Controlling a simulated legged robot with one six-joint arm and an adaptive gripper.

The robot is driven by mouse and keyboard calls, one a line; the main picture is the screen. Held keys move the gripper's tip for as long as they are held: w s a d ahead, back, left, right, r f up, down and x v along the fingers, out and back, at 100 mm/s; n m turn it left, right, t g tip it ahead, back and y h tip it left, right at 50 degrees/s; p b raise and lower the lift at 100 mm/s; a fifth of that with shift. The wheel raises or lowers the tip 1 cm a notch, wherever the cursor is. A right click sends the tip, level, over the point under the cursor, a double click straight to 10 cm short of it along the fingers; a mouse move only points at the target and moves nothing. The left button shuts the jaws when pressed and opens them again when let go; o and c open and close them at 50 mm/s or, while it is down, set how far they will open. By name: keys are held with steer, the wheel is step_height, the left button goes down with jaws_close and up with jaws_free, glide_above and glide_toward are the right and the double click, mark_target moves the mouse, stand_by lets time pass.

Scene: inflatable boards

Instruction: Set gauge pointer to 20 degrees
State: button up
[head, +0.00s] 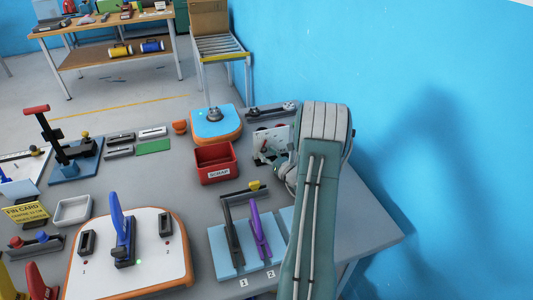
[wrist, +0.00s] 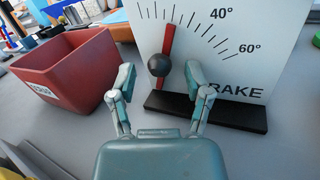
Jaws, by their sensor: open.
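The gauge is a white upright board (wrist: 236,72) on a black base, with tick marks, "40°", "60°" and lettering ending in "RAKE". Its red pointer (wrist: 169,40) stands nearly upright, tilted slightly right, left of the 40° label. A dark round knob (wrist: 159,65) sits at the pointer's lower end. The tick at its tip carries no readable label. My gripper (wrist: 158,78) is open and empty, its fingers on either side of the knob in the picture; I cannot tell whether they touch it. In the head view the gauge board (head: 267,139) is partly hidden by my arm.
A red scrap bin (wrist: 72,68) stands close left of my gripper; it also shows in the head view (head: 216,174). A blue and orange board (head: 216,122) lies behind it. A light blue board with numbered levers (head: 233,262) lies in front. A blue wall (head: 430,110) bounds the right.

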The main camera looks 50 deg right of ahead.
steer(key=s, duration=0.7)
steer(key=shift+a+f, duration=0.3)
steer(key=shift+a, duration=0.1)
